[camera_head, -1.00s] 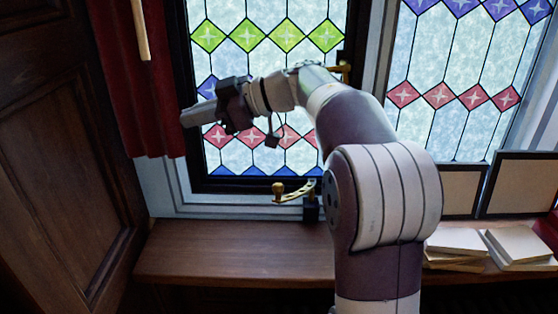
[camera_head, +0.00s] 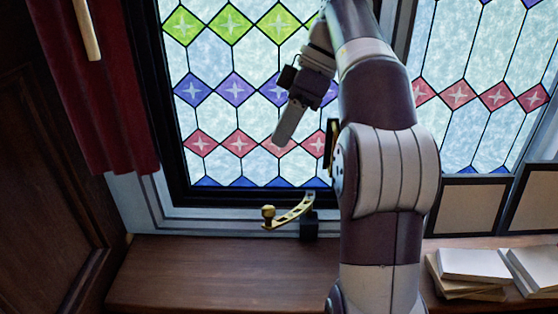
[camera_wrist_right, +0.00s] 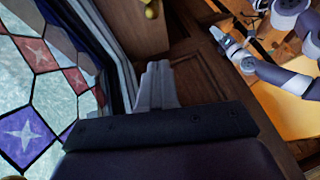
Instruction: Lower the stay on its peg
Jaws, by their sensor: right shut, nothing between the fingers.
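The brass stay (camera_head: 292,213) is at the foot of the leaded window in the head view. Its round knob (camera_head: 268,212) is at the left, and the bar slopes up to the right. A dark block (camera_head: 309,229) on the sill is under its right part; I cannot make out the peg or whether the stay touches it. My right gripper (camera_head: 281,138) is shut and empty, above the stay and apart from it, pointing down-left before the glass. Its fingers (camera_wrist_right: 158,68) also show in the right wrist view. My left gripper (camera_wrist_right: 230,44) appears small there, its jaws unclear.
The wooden sill (camera_head: 210,270) is clear at left. Books (camera_head: 474,266) and dark-framed panels (camera_head: 468,205) stand at right. A red curtain (camera_head: 95,90) and dark wood panelling (camera_head: 40,200) bound the left. A brass handle (camera_head: 332,145) is beside my right arm.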

